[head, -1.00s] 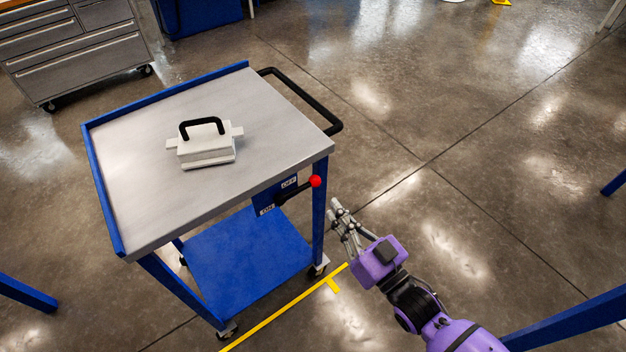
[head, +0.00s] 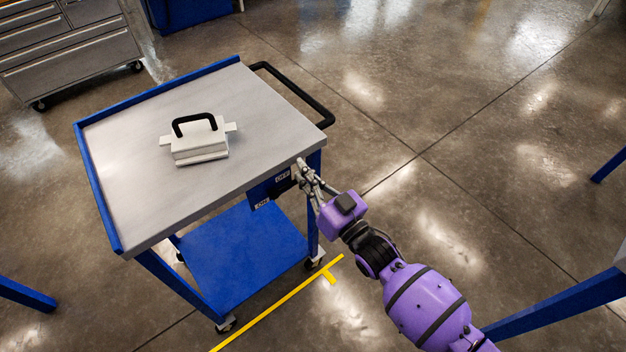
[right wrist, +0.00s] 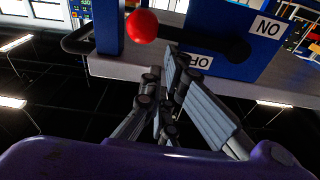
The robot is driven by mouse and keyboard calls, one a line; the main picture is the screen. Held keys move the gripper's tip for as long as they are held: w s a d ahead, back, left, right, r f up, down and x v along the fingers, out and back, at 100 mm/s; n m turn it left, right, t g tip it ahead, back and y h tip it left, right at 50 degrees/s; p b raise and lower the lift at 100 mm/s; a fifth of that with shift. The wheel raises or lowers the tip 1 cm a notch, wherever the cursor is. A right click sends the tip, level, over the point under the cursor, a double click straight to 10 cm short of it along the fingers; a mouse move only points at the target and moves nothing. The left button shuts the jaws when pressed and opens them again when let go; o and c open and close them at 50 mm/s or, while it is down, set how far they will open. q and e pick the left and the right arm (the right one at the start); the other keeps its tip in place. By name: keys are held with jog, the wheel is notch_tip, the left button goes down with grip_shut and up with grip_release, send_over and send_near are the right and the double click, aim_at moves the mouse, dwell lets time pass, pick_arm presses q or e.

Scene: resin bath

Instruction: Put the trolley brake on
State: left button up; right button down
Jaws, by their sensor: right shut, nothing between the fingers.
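The trolley (head: 130,190) has a grey top and a blue frame. On its near right side is a blue brake plate (head: 262,190) with OFF and ON labels. The brake lever (right wrist: 200,38) is black with a red ball knob (right wrist: 142,26). In the right wrist view the lever runs from its pivot near the labels out to the knob, away from the ON label. In the head view my gripper hides the knob. My right gripper (head: 303,172) is shut and empty, its fingertips close beside the lever; I cannot tell if they touch. My left gripper is not in view.
A white block with a black handle (head: 199,145) sits on the trolley top. A black push handle (head: 300,95) sticks out at the back right. A yellow line (head: 285,300) marks the floor by the wheels. A grey drawer cabinet (head: 75,60) stands back left.

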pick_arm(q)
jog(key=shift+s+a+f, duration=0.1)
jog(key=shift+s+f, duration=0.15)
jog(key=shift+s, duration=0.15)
pick_arm(e)
jog(key=shift+w+d+f+m, duration=0.15)
jog(key=shift+f+m, duration=0.25)
jog(key=shift+m, duration=0.2)
jog(key=shift+f, duration=0.1)
pick_arm(q)
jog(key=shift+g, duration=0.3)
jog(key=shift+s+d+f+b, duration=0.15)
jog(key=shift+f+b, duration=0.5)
jog(key=shift+b, duration=0.15)
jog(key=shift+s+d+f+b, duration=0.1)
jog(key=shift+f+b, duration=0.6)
jog(key=shift+b, duration=0.15)
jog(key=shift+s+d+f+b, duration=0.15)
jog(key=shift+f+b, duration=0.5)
jog(key=shift+b, duration=0.15)
pick_arm(e)
notch_tip(320, 180, down, 9)
jog(key=a+m+h, duration=0.1)
jog(key=m+h, duration=0.2)
jog(key=m, duration=1.1)
jog(key=shift+s, duration=0.55)
